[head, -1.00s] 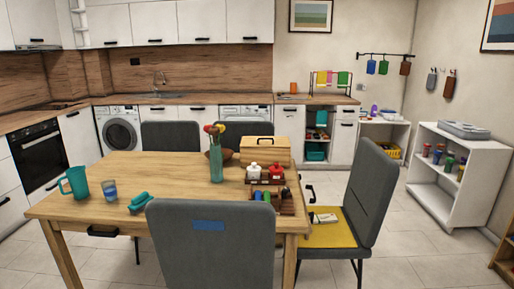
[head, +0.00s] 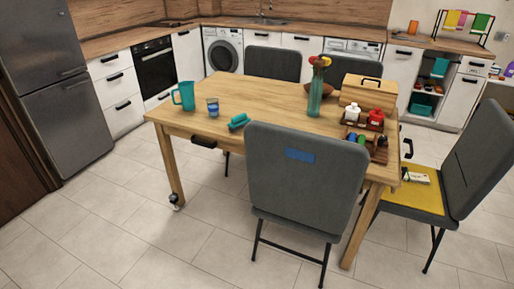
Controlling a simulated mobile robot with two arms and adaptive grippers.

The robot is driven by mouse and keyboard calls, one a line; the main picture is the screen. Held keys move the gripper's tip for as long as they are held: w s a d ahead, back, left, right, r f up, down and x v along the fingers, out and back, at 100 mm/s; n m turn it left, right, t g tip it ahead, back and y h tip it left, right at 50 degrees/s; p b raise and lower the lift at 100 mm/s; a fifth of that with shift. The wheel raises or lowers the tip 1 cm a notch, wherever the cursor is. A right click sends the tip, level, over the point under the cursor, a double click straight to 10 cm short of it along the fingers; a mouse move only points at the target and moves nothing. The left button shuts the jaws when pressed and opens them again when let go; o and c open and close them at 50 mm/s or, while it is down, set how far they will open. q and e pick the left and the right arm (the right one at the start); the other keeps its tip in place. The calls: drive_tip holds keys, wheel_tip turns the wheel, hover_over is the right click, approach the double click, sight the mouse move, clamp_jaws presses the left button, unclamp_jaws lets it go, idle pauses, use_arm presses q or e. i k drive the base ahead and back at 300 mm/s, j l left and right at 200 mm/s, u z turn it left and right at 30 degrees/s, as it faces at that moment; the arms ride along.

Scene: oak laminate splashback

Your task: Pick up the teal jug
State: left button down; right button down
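The teal jug (head: 185,96) stands upright near the left end of the wooden table (head: 225,92), its handle toward the left. A blue glass (head: 213,107) stands just to its right, apart from it. Neither of my grippers shows in the head view.
A teal object (head: 238,122) lies near the table's front edge. A grey chair (head: 295,175) stands against the front; another chair (head: 470,170) with a yellow seat is at the right. A vase (head: 315,95) and a wooden box (head: 365,92) stand farther right. The floor left of the table is clear.

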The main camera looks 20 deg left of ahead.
sight(185, 88)
drive_tip(key=u, duration=1.2)
